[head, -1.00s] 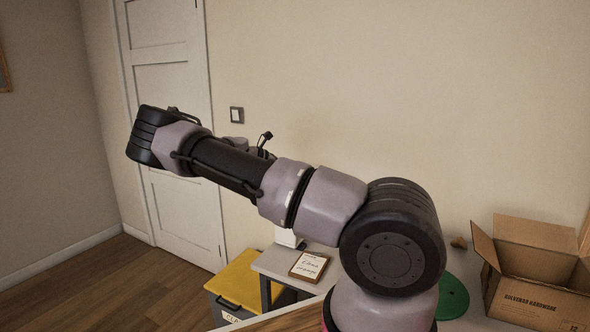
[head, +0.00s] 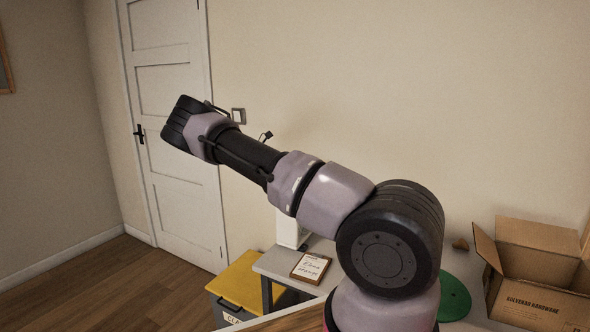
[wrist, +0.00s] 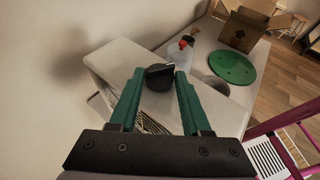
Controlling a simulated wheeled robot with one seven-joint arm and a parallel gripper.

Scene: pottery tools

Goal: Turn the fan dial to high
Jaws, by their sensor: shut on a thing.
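The fan's black dial (wrist: 158,80) sits on top of a white boxy housing, the fan (wrist: 115,58), in the wrist view. My gripper (wrist: 157,73) has its two green fingers on either side of the dial and is shut on it. The dial's pointer is partly visible, but I see no setting marks. In the head view part of a white upright body, apparently the fan (head: 289,229), shows behind my arm. My gripper is hidden there.
The wall is close on the left in the wrist view.

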